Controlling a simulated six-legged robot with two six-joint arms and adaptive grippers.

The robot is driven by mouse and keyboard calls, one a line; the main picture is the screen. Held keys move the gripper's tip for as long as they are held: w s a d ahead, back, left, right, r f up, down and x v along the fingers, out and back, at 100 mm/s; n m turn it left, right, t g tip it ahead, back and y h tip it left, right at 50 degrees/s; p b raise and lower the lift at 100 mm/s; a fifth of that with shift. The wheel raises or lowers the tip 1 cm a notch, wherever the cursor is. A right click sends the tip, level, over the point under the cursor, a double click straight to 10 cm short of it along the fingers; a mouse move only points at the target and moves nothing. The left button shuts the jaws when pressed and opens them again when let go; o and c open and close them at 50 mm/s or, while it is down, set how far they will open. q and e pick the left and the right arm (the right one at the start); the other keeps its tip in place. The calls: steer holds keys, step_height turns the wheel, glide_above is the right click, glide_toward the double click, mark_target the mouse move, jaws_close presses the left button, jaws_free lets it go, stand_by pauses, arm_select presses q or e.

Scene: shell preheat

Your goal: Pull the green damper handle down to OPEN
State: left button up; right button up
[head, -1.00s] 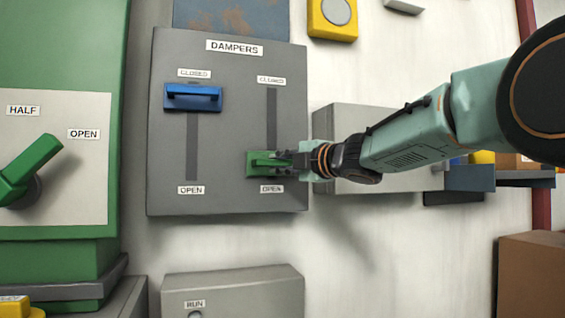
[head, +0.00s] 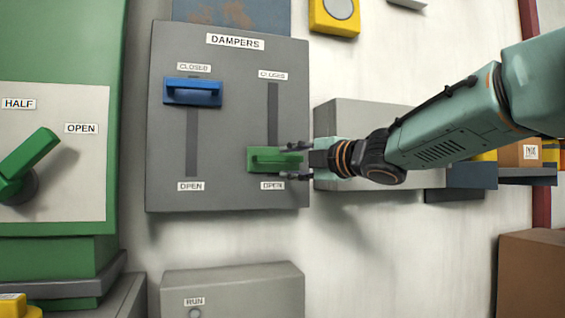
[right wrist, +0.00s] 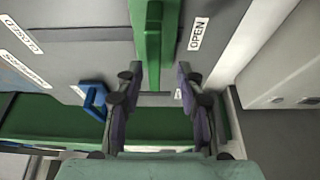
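The green damper handle (head: 265,158) sits at the bottom of the right slot on the grey DAMPERS panel (head: 228,130), just above the OPEN label (head: 272,186). My right gripper (head: 291,161) is at the handle's right end, with one finger above and one below it. In the right wrist view the fingers of my right gripper (right wrist: 159,75) stand apart, and the green handle (right wrist: 154,35) lies just beyond the gap between them. The gripper is open and holds nothing. My left gripper is not in view.
A blue damper handle (head: 193,92) is at the top of the left slot, by CLOSED. A green lever (head: 30,160) is on the panel at left. A grey box (head: 375,125) stands behind my right gripper. A RUN box (head: 235,290) is below.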

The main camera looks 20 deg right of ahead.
steer(key=shift+v, duration=1.4)
step_height(320, 180, down, 29)
steer(key=s+a+m+g+h+b, duration=0.15)
steer(key=m+b, duration=0.25)
steer(key=m, duration=1)
steer(key=s+f+m+g+h+b, duration=0.25)
steer(key=s+f, duration=0.25)
steer(key=f, duration=0.8)
steer(key=s+f+m+g+h+b, duration=0.1)
steer(key=s+f+m+g+b, duration=0.2)
steer(key=f, duration=0.9)
steer(key=s+d+f+m+g+h+b, duration=0.1)
steer(key=s+f+g+b, duration=0.3)
steer(key=s+f, duration=1.3)
steer(key=s+d+f+m+g+h+b, duration=0.1)
steer(key=s+f+g+b, duration=0.3)
steer(key=s+f, duration=1.3)
steer(key=s+m+g, duration=0.1)
steer(key=s, duration=0.2)
steer(key=shift+s+m, duration=0.25)
steer(key=shift+m, duration=0.1)
